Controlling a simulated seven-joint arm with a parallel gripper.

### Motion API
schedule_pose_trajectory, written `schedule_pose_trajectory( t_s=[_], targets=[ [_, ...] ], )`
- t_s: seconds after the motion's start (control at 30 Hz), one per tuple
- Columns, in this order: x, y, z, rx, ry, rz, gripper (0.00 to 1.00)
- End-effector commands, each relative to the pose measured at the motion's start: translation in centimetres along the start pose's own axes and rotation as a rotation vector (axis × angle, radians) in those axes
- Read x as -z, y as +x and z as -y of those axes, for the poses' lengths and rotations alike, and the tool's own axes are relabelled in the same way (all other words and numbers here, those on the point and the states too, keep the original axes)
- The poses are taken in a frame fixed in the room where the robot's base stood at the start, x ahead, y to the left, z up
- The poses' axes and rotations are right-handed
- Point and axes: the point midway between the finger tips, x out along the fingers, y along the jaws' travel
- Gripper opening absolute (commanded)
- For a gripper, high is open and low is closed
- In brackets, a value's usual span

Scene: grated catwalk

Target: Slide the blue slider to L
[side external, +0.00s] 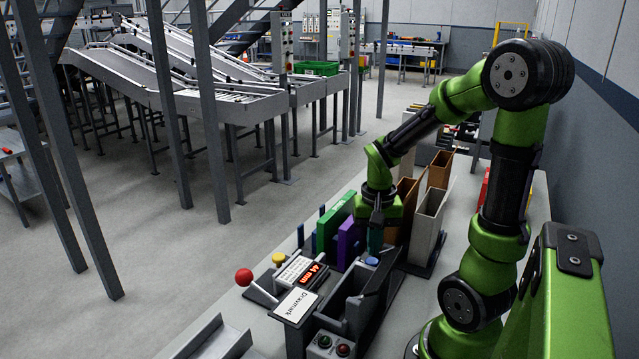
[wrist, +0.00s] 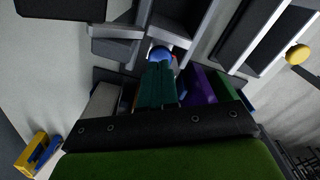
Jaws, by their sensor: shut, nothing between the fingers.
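The blue slider shows as a round blue knob (side external: 372,261) on a dark grey channelled device (side external: 352,308). In the wrist view the blue knob (wrist: 160,53) is right at the fingertips, with a bit of red beside it. My gripper (side external: 376,238) points down just behind the knob in the side view. Its teal fingers (wrist: 158,72) are together with nothing between them. I cannot tell whether they touch the knob. No L mark can be read in either view.
The device has a red "44 mm" display (side external: 313,274), a white label (side external: 297,305), a yellow knob (side external: 278,258) and a red ball lever (side external: 243,277).

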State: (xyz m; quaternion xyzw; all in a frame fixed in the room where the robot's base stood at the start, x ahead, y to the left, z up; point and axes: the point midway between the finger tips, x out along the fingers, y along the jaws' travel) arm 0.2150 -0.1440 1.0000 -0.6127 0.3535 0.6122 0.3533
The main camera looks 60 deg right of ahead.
Motion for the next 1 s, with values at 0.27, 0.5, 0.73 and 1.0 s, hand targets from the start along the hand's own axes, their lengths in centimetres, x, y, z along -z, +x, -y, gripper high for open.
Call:
schedule_pose_trajectory(
  t_s=[0.27, 0.5, 0.73, 1.0],
  targets=[
    [0.0, 0.6, 0.0, -0.001, 0.0, 0.002, 0.0],
    [-0.1, 1.1, 0.0, -0.001, 0.001, 0.002, 0.0],
    [0.0, 1.6, 0.0, 0.0, 0.001, 0.001, 0.0],
    [0.0, 2.0, 0.0, 0.0, 0.002, 0.001, 0.0]
  ],
)
